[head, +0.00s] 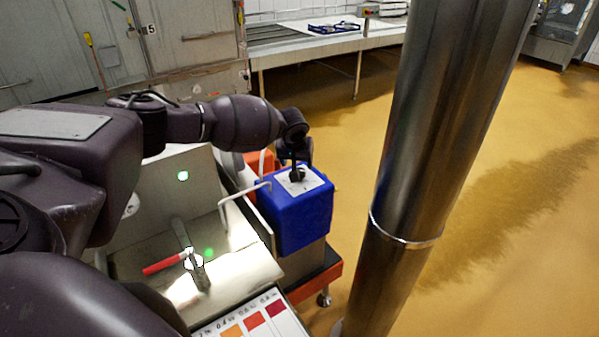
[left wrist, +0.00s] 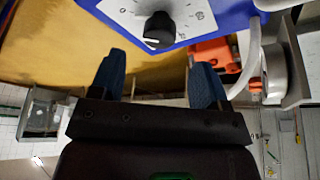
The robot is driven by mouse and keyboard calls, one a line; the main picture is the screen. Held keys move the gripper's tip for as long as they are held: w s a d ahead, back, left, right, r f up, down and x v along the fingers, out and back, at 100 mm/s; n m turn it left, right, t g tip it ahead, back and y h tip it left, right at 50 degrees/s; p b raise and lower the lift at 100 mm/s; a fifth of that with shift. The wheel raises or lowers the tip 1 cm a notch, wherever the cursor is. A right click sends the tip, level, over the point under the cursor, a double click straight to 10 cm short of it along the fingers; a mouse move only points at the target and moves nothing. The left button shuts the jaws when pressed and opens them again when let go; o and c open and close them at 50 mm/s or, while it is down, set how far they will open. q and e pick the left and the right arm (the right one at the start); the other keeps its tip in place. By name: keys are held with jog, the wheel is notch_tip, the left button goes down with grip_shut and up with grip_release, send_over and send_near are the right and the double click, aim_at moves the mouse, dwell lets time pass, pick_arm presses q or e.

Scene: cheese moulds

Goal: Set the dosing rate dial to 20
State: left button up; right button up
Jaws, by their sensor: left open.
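The dosing rate dial is a black round knob (left wrist: 159,30) on a white scale plate (left wrist: 190,12), fixed to a blue box (head: 292,222). A short white mark shows on the knob; some scale figures are cut off, so I cannot tell its exact reading. In the head view the dial (head: 297,175) is small and partly covered by my gripper. My left gripper (left wrist: 160,60) is open and empty. Its two blue fingers are spread, with the knob just beyond the tips and roughly centred between them, apparently not touching. My right gripper is not in view.
A white bent pipe (head: 228,207) runs beside the blue box. A steel basin with a red-handled valve (head: 163,263) and a colour chart (head: 255,322) are at the lower left. A thick steel column (head: 440,130) stands right of the box. An orange thing (left wrist: 213,52) lies behind the box.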

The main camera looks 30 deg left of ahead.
pick_arm(q)
jog(key=b+x, duration=0.1)
jog(key=x, duration=0.5)
jog(key=shift+w, duration=0.1)
jog(key=shift+f, duration=0.15)
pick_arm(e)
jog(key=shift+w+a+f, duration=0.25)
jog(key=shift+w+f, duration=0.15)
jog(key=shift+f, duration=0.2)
pick_arm(q)
jog(key=c, duration=0.9)
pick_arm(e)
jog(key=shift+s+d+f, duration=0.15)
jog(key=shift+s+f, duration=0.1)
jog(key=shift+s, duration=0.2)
pick_arm(q)
jog(key=shift+a, duration=0.1)
